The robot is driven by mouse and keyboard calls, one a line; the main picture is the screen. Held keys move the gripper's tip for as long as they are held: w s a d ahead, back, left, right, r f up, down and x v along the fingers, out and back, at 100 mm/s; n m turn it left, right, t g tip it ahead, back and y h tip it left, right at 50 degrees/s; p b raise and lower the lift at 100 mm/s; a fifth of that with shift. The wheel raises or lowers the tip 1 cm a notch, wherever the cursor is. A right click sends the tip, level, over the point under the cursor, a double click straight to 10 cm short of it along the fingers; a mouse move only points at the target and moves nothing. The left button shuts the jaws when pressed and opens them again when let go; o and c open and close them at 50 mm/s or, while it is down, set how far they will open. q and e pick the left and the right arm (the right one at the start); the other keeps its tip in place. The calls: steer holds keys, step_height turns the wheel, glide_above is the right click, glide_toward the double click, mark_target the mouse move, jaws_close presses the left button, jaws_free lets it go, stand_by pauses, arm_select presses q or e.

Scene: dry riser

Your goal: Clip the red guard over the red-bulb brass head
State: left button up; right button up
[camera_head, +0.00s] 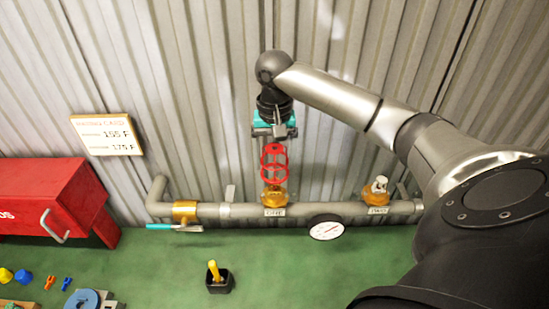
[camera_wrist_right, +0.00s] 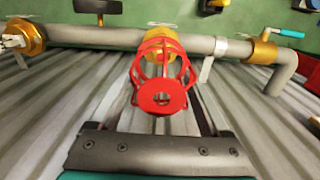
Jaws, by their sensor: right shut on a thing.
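The red guard (camera_head: 274,163), an open cage with a ring at its end, is held in my right gripper (camera_head: 274,140). In the right wrist view the guard (camera_wrist_right: 160,92) sits between the two fingers, its far end at the brass head labelled ONE (camera_wrist_right: 160,46). In the head view that brass head (camera_head: 274,196) is directly below the guard, and they overlap. I cannot tell whether the guard is seated on it. Its bulb is hidden. A second brass head (camera_head: 375,197), with a whitish top, is at the right. My left gripper is not in view.
A grey pipe (camera_head: 245,210) carries the heads, a round gauge (camera_head: 327,230) and a valve with a teal handle (camera_head: 160,227). A red box (camera_head: 45,195) is at the left. A black cup (camera_head: 219,284) with a yellow handle stands on the green surface. Corrugated wall is behind.

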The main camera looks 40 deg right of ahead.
mark_target(275, 144)
steer(key=shift+f+b, duration=0.55)
steer(key=shift+f, duration=3.35)
steer(key=o, duration=1.2)
steer(key=shift+r, duration=0.1)
step_height(275, 144, up, 15)
steer(key=shift+r, duration=0.1)
